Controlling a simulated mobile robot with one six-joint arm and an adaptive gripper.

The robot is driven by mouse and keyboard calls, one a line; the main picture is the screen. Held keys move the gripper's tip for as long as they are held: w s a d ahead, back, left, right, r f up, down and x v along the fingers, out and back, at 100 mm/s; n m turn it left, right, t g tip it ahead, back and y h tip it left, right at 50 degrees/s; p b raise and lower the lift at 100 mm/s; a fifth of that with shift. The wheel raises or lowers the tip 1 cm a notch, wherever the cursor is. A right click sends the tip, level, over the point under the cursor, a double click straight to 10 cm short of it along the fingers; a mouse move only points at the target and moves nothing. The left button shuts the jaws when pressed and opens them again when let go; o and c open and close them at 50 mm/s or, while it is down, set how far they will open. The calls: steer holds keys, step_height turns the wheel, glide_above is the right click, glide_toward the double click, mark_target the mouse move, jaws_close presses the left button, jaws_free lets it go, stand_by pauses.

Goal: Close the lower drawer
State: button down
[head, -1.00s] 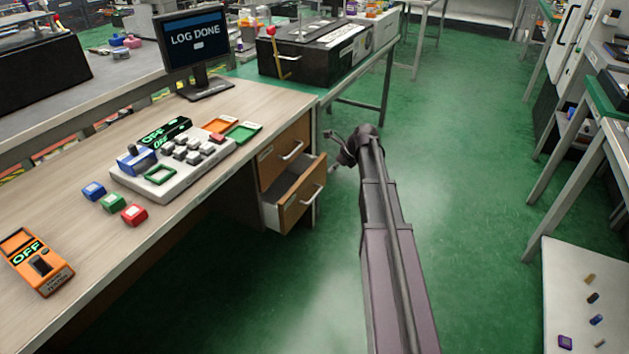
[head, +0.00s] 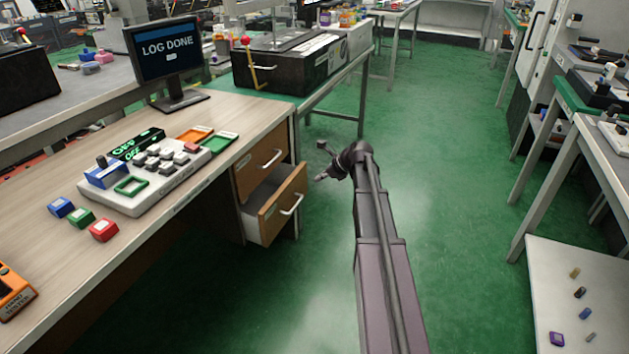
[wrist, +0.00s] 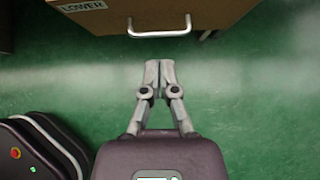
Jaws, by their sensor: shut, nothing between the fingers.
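The lower drawer (head: 277,207) sticks out of the wooden desk's drawer unit in the head view, with its inner side wall showing. Its pale bar handle (head: 292,204) is on the front face. In the wrist view, the drawer front (wrist: 105,18), with a LOWER label, and its handle (wrist: 160,30) are at the top. My gripper (wrist: 159,64) is shut and empty, its fingertips pointing at the handle with a gap of green floor between. In the head view my gripper (head: 321,163) is right of the drawer. The upper drawer (head: 262,162) looks flush with the desk.
The desk top (head: 60,180) holds a keypad console (head: 150,175), small coloured blocks and a monitor (head: 163,52). A black machine (head: 285,72) stands on a bench behind. Green floor (head: 450,150) is open to the right. A white table (head: 570,300) stands at lower right.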

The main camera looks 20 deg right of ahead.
mark_target(288, 188)
steer(key=b+x, duration=0.2)
steer(key=x, duration=0.1)
steer(key=r+b+x, duration=0.1)
steer(key=b+x, duration=0.1)
steer(key=x, duration=0.2)
steer(key=w+b+x, duration=0.1)
steer(key=b+x, duration=0.1)
steer(key=x, duration=0.2)
steer(key=shift+a+r, duration=0.15)
steer(key=shift+a, duration=0.25)
steer(key=shift+w+a, duration=0.55)
steer(key=shift+d, duration=0.1)
